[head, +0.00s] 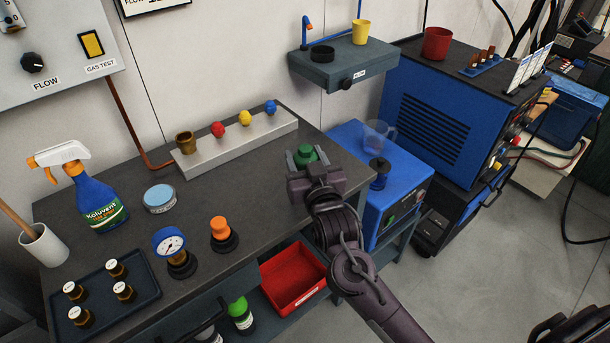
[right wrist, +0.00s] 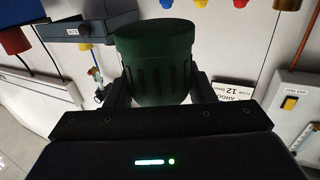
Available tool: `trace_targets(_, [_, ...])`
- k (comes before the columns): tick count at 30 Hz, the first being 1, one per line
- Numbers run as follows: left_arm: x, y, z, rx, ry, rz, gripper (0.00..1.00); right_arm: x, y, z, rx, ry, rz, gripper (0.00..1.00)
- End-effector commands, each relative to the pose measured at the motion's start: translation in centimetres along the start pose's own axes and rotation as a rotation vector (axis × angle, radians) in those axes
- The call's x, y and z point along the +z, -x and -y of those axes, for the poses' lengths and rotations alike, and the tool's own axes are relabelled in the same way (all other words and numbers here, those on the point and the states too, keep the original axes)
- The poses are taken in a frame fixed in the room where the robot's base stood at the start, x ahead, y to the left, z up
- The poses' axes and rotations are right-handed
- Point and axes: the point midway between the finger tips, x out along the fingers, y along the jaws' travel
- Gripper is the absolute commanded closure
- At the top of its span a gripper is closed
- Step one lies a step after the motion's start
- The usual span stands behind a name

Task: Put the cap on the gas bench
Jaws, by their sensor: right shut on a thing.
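A green ribbed cap (head: 305,154) is between the fingers of my right gripper (head: 304,160), which is shut on it. In the right wrist view the cap (right wrist: 157,62) fills the space between both fingers (right wrist: 160,90), with its ribbed side toward the camera. In the head view the cap appears over the right end of the dark gas bench (head: 115,255); I cannot tell its exact height or whether it touches the top. My left gripper is not in view.
A grey manifold block (head: 235,145) with coloured knobs lines the bench's back. A gauge (head: 169,242), an orange-topped fitting (head: 220,230), a blue tin (head: 159,198), a spray bottle (head: 90,195) and a bottle tray (head: 105,320) stand left. A blue unit (head: 410,180) stands right.

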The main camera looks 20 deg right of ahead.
Motion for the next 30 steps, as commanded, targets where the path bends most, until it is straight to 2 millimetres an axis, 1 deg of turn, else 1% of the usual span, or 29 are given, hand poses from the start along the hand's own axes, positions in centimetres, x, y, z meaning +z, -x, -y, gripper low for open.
trace_targets(1, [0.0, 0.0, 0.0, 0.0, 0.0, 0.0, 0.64, 0.5, 0.0, 0.0, 0.0, 0.0, 0.0, 0.76])
trace_targets(5, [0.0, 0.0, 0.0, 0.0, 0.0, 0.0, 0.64, 1.5, 0.0, 0.0, 0.0, 0.0, 0.0, 0.76])
trace_targets(10, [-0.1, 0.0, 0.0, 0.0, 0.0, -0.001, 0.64, 4.1, 0.0, 0.0, 0.001, 0.001, 0.002, 0.76])
trace_targets(13, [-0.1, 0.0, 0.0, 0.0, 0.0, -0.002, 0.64, 5.1, 0.0, 0.0, 0.001, 0.001, 0.0, 0.76])
trace_targets(25, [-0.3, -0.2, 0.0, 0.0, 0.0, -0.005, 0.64, 5.6, 0.0, 0.0, 0.001, 0.0, -0.001, 0.76])
trace_targets(26, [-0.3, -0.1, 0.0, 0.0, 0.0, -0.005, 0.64, 5.7, 0.0, 0.0, 0.001, 0.0, -0.001, 0.5])
trace_targets(30, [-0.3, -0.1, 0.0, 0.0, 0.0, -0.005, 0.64, 5.6, 0.0, 0.0, 0.001, 0.0, -0.001, 0.31])
